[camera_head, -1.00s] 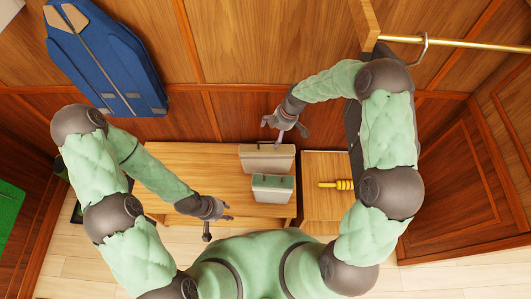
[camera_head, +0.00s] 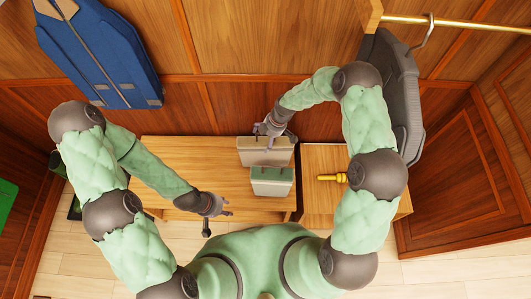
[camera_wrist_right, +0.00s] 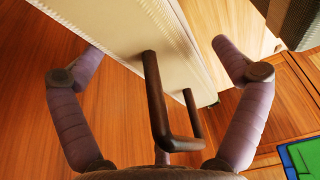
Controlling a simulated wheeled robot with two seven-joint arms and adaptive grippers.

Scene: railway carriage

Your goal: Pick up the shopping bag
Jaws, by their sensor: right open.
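The rear one is a beige bag (camera_head: 262,157); the front one is a bag with a green top (camera_head: 272,175). I cannot tell for sure which is the shopping bag. My right gripper (camera_head: 270,130) is open at the back edge of the beige bag. In the right wrist view, a cream bag side (camera_wrist_right: 125,20) and its dark brown handle (camera_wrist_right: 155,100) lie between the spread fingers, not gripped. My left gripper (camera_head: 220,206) is open and empty over the bench's front edge.
A yellow handled thing (camera_head: 332,178) lies on the lower wooden surface to the right. A blue garment (camera_head: 100,50) hangs at the left. The bench's left part is clear.

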